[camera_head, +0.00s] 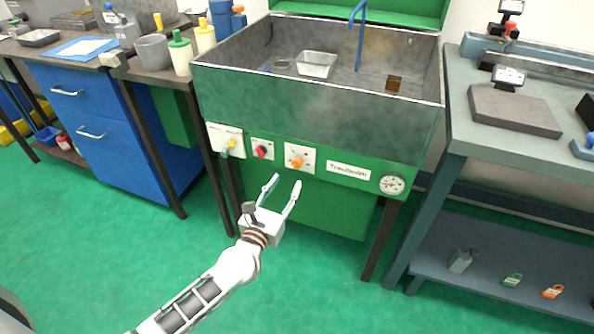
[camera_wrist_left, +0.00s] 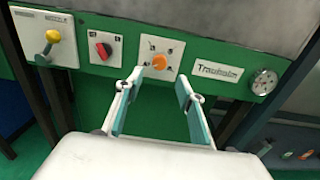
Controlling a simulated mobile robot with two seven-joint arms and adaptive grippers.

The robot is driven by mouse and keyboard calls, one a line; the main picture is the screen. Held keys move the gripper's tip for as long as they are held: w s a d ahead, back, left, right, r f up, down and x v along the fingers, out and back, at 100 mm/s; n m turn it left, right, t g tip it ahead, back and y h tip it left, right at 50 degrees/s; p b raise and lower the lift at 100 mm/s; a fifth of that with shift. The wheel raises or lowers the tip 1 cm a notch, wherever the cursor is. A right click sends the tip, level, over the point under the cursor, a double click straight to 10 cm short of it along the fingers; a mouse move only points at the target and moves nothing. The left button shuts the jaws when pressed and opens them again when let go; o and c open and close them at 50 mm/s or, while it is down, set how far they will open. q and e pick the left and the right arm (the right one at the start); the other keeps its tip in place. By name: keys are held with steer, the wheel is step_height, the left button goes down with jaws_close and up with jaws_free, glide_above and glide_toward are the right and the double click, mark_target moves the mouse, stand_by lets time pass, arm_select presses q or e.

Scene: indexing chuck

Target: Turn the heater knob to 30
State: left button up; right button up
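The orange knob (camera_head: 297,162) sits on a white square plate on the green front panel of the wash tank, and I take it as the heater knob. In the left wrist view the orange knob (camera_wrist_left: 159,62) shows just beyond the fingertips, with small dial marks around it too small to read. My left gripper (camera_head: 285,182) is open and empty, its fingers pointing at the panel from in front of and a little below the knob. In the left wrist view the open gripper (camera_wrist_left: 160,82) has a clear gap between its fingers. My right gripper is not in view.
Left of the knob are a red switch (camera_head: 262,152) and a yellow-handled lever (camera_head: 231,146). The tank (camera_head: 320,115) stands above. The green floor in front is clear.

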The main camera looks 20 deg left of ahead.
mark_target(296, 165)
arm_select(q)
steer(key=shift+w+d+b, duration=0.1)
steer(key=shift+w+b, duration=0.35)
steer(key=shift+w, duration=3.5)
jaws_close()
